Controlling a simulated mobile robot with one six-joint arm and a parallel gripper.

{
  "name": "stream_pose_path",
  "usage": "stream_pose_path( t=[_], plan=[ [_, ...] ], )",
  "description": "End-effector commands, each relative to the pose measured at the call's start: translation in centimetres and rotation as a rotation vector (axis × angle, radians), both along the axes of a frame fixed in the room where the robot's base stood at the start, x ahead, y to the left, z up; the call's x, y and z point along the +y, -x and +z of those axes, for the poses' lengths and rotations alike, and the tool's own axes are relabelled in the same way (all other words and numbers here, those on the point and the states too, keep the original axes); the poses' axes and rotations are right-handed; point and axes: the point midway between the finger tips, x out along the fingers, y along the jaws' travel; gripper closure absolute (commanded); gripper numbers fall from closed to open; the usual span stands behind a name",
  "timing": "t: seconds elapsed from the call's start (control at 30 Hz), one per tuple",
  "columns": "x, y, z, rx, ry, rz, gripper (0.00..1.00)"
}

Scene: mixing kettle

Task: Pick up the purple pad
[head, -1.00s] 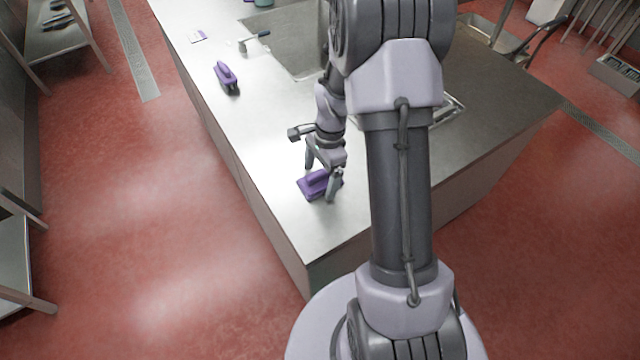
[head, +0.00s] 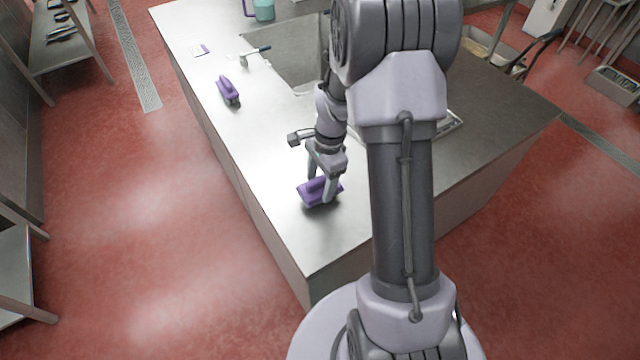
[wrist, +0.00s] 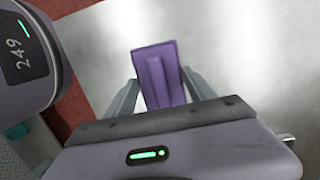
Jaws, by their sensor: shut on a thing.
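The purple pad (head: 306,192) is at the near end of the steel counter, left of my arm in the head view. It is a flat purple block with a raised ridge handle on top. My gripper (head: 321,188) is shut on it, one finger on each side. In the wrist view the pad (wrist: 158,60) sits between the two fingers of my gripper (wrist: 160,88), its ridge running away from the palm. Part of the pad is hidden by the fingers and palm. I cannot tell whether the pad touches the counter or is slightly above it.
A second purple handled tool (head: 227,88) stands farther back on the counter (head: 270,170). The counter around the pad is clear.

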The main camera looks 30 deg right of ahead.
Motion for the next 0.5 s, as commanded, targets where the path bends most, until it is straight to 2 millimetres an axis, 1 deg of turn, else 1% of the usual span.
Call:
stream_pose_path(
  t=[0.03,0.17,0.27,0.4,0.5],
  plan=[
    [-0.2,0.2,1.0,0.0,0.0,-0.002,0.77],
    [-1.8,2.6,1.0,0.002,-0.001,-0.006,0.77],
    [-3.4,4.9,1.3,0.002,-0.002,-0.007,0.77],
    [-6.1,8.5,1.8,0.001,-0.001,-0.008,0.77],
    [-7.6,10.6,1.9,0.001,-0.001,-0.007,0.77]
  ],
)
